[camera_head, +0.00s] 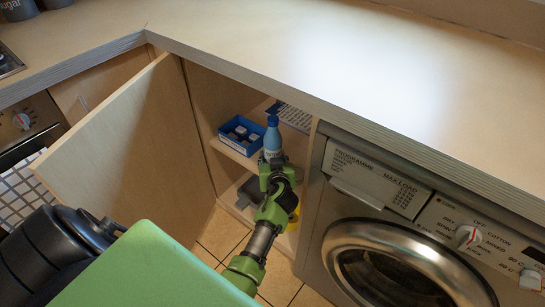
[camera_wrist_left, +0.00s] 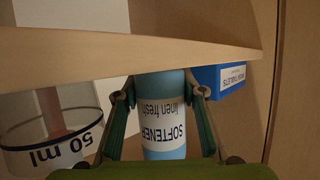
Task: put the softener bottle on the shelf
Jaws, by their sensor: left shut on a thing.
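The softener bottle (camera_head: 272,136) is light blue with a white label and a blue cap. It is upright in the open cabinet, at the height of the upper shelf (camera_head: 234,153). My left gripper (camera_head: 275,168) is shut on it. In the left wrist view the bottle (camera_wrist_left: 165,115) sits between the two fingers (camera_wrist_left: 160,105), with its label upside down. A wooden board, seemingly the shelf (camera_wrist_left: 130,52), crosses that view and hides the bottle's far end. I cannot tell whether the bottle touches the shelf. My right gripper is not in view.
A clear cup marked 50 ml (camera_wrist_left: 55,140) shows in the wrist view. The open door (camera_head: 125,150) and washing machine (camera_head: 410,230) flank the opening.

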